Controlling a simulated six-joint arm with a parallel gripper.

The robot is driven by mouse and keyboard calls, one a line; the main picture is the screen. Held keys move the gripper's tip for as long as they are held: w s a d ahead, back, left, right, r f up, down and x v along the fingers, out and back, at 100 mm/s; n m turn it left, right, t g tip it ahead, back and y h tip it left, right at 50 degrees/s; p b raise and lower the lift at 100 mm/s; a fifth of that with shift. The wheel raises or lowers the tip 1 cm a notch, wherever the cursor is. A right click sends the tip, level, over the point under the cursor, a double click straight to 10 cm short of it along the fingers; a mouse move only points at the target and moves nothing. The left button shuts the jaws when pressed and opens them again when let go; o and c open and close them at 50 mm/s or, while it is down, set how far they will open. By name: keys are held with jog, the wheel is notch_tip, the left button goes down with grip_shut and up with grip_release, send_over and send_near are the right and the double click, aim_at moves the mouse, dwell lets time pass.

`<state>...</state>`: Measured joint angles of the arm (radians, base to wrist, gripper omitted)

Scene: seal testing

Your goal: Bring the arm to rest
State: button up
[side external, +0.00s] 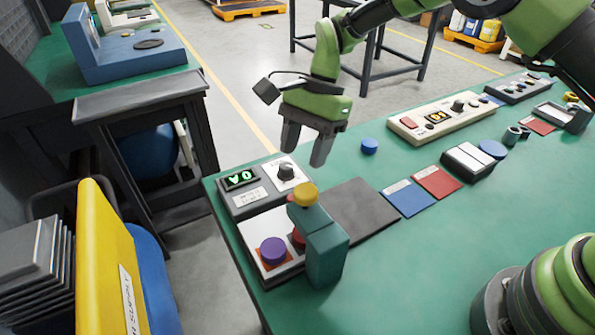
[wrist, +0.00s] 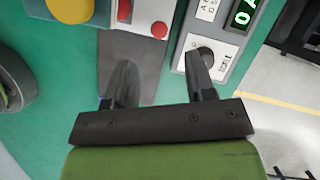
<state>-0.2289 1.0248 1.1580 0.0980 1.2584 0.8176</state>
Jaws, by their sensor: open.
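My gripper (side external: 307,147) is open and empty. In the side view it hangs above the green table (side external: 447,233), behind the dark grey mat and over the far edge. In the wrist view my gripper (wrist: 162,75) shows its two fingers apart, with the grey mat (wrist: 140,55) between and below them. The right finger overlaps the grey control box with a black knob (wrist: 207,54). In the side view this control box (side external: 262,186) has a lit green display and a knob. My green arm reaches in from the upper right.
A teal press stand (side external: 327,255) with a yellow knob (side external: 305,195) rises at the table's near-left corner, beside a purple disc (side external: 272,250). Blue (side external: 408,198) and red (side external: 437,182) squares lie right of the mat. A cream control panel (side external: 440,120) stands along the far edge.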

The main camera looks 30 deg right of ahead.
jog(key=shift+v, duration=0.95)
jog(key=s+d+r+n+t, duration=0.2)
jog(key=s+d+r, duration=0.15)
jog(key=r, duration=0.45)
jog(key=s+d+r+n+t, duration=0.2)
jog(key=s+d+r, duration=0.15)
jog(key=r, duration=0.45)
jog(key=s+d+r+n+t+h, duration=0.1)
jog(key=s+d+n+t, duration=0.1)
jog(key=s, duration=0.6)
jog(key=s+d+r+n+t+h, duration=0.1)
jog(key=s+d+n+t, duration=0.2)
jog(key=s, duration=0.5)
jog(key=shift+s, duration=0.35)
